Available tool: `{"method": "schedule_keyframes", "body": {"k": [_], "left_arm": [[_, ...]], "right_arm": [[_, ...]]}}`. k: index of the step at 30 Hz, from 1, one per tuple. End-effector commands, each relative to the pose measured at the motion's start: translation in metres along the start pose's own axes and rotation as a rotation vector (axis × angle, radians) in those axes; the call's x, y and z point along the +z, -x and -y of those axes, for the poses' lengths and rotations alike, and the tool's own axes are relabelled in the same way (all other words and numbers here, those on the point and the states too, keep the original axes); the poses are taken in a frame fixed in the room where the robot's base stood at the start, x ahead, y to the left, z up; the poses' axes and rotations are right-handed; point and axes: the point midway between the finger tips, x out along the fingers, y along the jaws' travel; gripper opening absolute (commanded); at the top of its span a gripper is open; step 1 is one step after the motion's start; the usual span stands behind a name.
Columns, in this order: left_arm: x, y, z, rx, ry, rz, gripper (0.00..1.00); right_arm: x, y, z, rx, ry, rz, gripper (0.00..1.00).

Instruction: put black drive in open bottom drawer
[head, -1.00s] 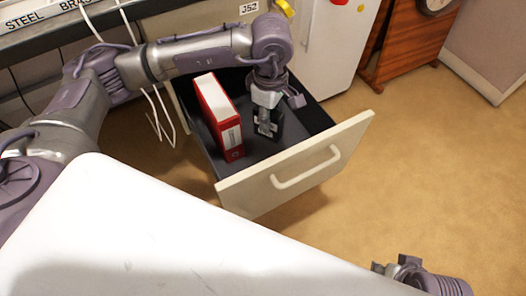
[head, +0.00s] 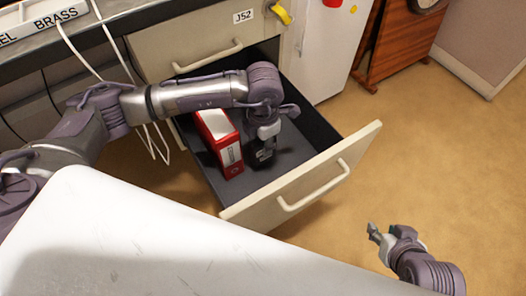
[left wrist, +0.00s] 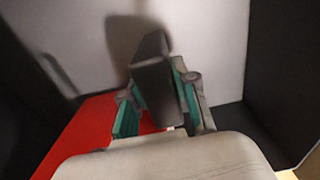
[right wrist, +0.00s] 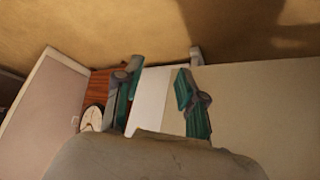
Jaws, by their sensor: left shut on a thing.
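The black drive (left wrist: 154,75) is between the fingers of my left gripper (left wrist: 155,105), which is shut on it. In the head view my left gripper (head: 263,143) is inside the open bottom drawer (head: 308,178), with the dark drive (head: 262,156) under it, partly hidden. I cannot tell whether the drive touches the drawer floor. The drawer is pulled well out, its cream front and handle facing the lower right. My right gripper (head: 384,238) is open and empty, outside the drawer at the lower right; its spread fingers show in the right wrist view (right wrist: 157,98).
A red binder (head: 219,140) stands in the drawer, close to the left of my left gripper. A closed drawer (head: 195,45) is above. White cables (head: 110,40) hang at the left. The drawer floor right of the gripper looks clear, as does the tan floor (head: 420,150).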

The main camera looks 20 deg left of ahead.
Motion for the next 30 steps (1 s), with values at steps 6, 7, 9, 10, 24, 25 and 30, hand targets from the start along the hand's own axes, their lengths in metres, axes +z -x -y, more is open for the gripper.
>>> {"method": "schedule_keyframes", "body": {"k": [6, 7, 9, 10, 24, 25, 30], "left_arm": [[0.000, -0.028, 0.000, -0.001, -0.001, -0.001, 0.00], [0.000, -0.031, 0.000, -0.001, -0.001, -0.001, 0.00], [0.000, -0.036, 0.000, 0.000, -0.001, -0.001, 0.00], [0.000, -0.037, 0.000, 0.001, -0.001, 0.000, 0.00], [0.000, -0.039, 0.000, 0.000, -0.002, 0.001, 0.00], [0.000, -0.039, 0.000, 0.000, -0.002, 0.001, 0.00], [0.000, -0.039, 0.000, 0.000, -0.002, 0.000, 0.54]], "right_arm": [[-0.029, -0.006, 0.004, -0.008, 0.003, -0.151, 0.40], [-0.034, -0.006, 0.004, -0.010, 0.004, -0.171, 0.40], [-0.041, -0.005, 0.005, -0.011, 0.004, -0.207, 0.40], [-0.043, -0.005, 0.005, -0.012, 0.004, -0.216, 0.40], [-0.050, -0.004, 0.006, -0.013, 0.005, -0.254, 0.40], [-0.051, -0.004, 0.006, -0.013, 0.005, -0.258, 0.40], [-0.052, -0.004, 0.006, -0.013, 0.005, -0.260, 0.40]]}}
